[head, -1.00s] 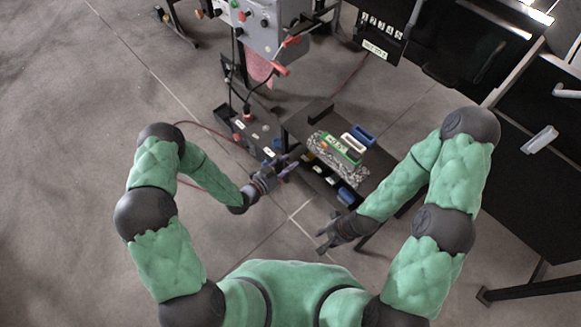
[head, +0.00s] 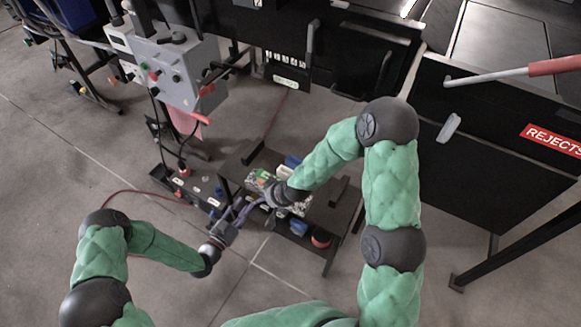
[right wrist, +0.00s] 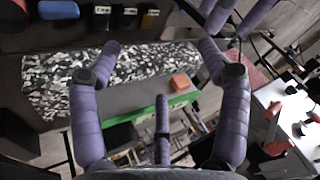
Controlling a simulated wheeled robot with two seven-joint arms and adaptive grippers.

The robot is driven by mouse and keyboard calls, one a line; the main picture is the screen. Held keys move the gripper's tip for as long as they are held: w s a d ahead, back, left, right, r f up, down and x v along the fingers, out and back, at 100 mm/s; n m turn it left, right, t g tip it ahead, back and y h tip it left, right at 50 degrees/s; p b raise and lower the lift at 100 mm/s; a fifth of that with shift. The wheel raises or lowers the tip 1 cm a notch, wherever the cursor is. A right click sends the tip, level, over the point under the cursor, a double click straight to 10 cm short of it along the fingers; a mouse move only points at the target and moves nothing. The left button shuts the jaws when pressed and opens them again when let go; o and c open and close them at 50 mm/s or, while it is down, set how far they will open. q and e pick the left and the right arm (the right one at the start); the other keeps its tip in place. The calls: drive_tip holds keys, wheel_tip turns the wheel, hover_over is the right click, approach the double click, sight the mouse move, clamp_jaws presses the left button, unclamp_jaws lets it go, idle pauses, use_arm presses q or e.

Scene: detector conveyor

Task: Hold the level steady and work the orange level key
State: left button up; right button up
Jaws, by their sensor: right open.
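My right gripper (right wrist: 157,95) is open in the right wrist view, with its purple fingers spread over a grey bar with a green edge (right wrist: 178,104), likely the level. A small orange block (right wrist: 180,83), likely the level key, sits on this bar between the fingers. Nothing is visibly gripped. In the head view, the right hand (head: 285,194) covers much of the level, whose green part (head: 262,174) shows beside it. My left gripper (head: 245,210) is just left of the right one, its fingers apart and empty. They also enter the right wrist view at top right (right wrist: 238,16).
A black-and-white speckled block (right wrist: 60,85) lies along the level. Blue (right wrist: 58,10) and red (right wrist: 12,14) pieces and black labelled ones are close by on the dark stand. A grey control box (head: 170,75) stands behind at left; black conveyor panels (head: 480,150) are at right.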

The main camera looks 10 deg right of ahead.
drive_tip(key=w+r+n, duration=0.1)
drive_tip(key=w+r, duration=0.1)
drive_tip(key=w, duration=0.1)
drive_tip(key=w+r+n, duration=0.1)
drive_tip(key=w+r, duration=0.2)
drive_tip(key=w, duration=0.1)
drive_tip(key=w+r+n, duration=0.2)
drive_tip(key=w+r, duration=0.1)
drive_tip(key=shift+w+a+r+t+y, duration=0.15)
drive_tip(key=shift+w+r+t+y, duration=0.15)
drive_tip(key=shift+t, duration=0.1)
drive_tip(key=w+d+r+n+h, duration=0.2)
drive_tip(key=w+d+r+n, duration=0.15)
drive_tip(key=w+r, duration=0.25)
drive_tip(key=s+d+f+g, duration=0.1)
drive_tip(key=s+g, duration=0.1)
drive_tip(key=s, duration=0.2)
drive_tip(key=s+d+f+g+h, duration=0.1)
drive_tip(key=s+d+f+g, duration=0.1)
drive_tip(key=s, duration=0.2)
drive_tip(key=s+d+f+n+g+h, duration=0.1)
drive_tip(key=s+d, duration=0.1)
drive_tip(key=s, duration=0.2)
drive_tip(key=shift+s+d+f+g, duration=0.1)
drive_tip(key=shift+f+g, duration=0.05)
drive_tip(key=shift+g, duration=0.25)
drive_tip(key=shift+s+f, duration=0.1)
drive_tip(key=shift+f, duration=0.15)
wheel_tip(320, 180, down, 10)
drive_tip(key=shift+f, duration=0.1)
